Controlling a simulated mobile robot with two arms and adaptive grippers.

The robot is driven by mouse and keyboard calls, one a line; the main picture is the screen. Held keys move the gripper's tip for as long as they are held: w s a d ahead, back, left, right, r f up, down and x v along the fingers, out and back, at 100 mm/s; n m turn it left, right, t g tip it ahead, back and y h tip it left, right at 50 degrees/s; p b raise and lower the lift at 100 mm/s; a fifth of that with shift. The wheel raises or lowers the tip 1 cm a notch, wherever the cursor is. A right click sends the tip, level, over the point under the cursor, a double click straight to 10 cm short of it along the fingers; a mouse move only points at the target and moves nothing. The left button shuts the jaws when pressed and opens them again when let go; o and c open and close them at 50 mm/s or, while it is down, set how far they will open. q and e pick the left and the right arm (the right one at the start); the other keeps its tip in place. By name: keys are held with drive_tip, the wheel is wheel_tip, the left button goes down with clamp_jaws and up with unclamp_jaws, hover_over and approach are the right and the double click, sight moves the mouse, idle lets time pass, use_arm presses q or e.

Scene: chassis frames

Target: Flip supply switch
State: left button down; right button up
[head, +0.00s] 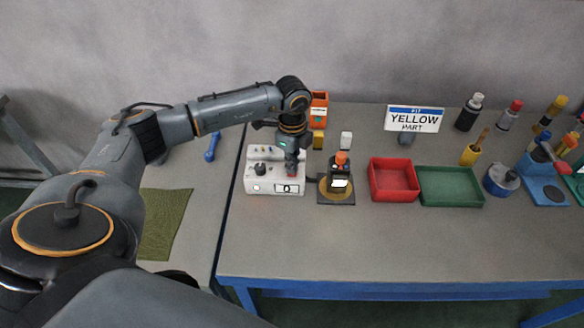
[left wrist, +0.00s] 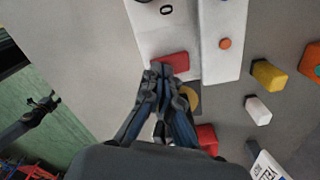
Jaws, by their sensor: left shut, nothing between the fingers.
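A white control box (head: 262,188) stands on the table, with knobs and a small display showing 0. A red switch (head: 292,171) is on its front panel at the right, largely hidden in the head view by my left gripper (head: 291,160). The left wrist view shows the red switch (left wrist: 172,60) on the white panel (left wrist: 148,43). My left gripper (left wrist: 162,75) is shut and empty, its fingertips right at the near edge of the switch. I cannot tell whether they touch it, nor which position the switch is in. My right gripper is not in view.
A black device with an orange top (head: 340,178) stands just right of the box. Beyond it are a red tray (head: 372,180) and a green tray (head: 450,202). The table front is clear.

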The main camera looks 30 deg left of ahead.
use_arm(q)
drive_tip(key=shift+f, duration=0.35)
drive_tip(key=shift+s+r, duration=0.1)
drive_tip(key=shift+r, duration=0.1)
drive_tip(key=shift+r+p, duration=0.65)
drive_tip(key=shift+r, duration=0.2)
drive_tip(key=shift+r+p, duration=1.7)
drive_tip(key=shift+r, duration=0.85)
drive_tip(key=shift+f, duration=0.1)
